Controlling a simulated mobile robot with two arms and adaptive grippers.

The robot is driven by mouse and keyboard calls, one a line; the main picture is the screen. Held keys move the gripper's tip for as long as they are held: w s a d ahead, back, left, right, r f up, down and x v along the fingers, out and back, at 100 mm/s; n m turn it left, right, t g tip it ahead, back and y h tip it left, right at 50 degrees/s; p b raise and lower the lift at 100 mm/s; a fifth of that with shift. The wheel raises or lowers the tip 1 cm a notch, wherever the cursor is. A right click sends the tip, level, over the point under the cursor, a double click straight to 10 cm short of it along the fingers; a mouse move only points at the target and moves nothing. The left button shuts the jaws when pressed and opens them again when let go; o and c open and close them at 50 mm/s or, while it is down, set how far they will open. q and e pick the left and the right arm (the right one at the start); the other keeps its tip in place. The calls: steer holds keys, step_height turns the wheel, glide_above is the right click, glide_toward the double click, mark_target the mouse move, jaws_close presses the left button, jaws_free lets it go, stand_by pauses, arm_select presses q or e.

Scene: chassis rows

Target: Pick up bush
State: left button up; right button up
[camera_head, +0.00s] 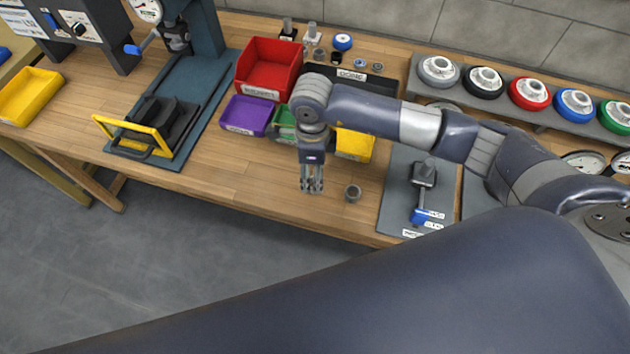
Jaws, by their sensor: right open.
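A small grey cylindrical bush (353,193) stands on the wooden bench near its front edge. My right gripper (311,187) points down just left of the bush, apart from it. Its fingers look close together from this angle, with a narrow gap between them and nothing held. Its height above the bench is hard to judge. My left gripper is not in view.
Red (268,68), purple (248,115) and yellow (354,145) bins stand behind the gripper; my arm partly hides a green one. A press (190,75) stands left, a clamp fixture (424,185) right. Coloured wheels line the back right.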

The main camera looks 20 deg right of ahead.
steer(key=shift+f+p, duration=0.3)
steer(key=shift+f, duration=0.1)
steer(key=f, duration=0.1)
steer(key=f+p, duration=0.1)
steer(key=f, duration=0.1)
steer(key=shift+d+f, duration=0.25)
steer(key=shift+d, duration=0.05)
steer(key=shift+f+p, duration=0.3)
steer(key=shift+f, duration=0.2)
steer(key=c, duration=1.2)
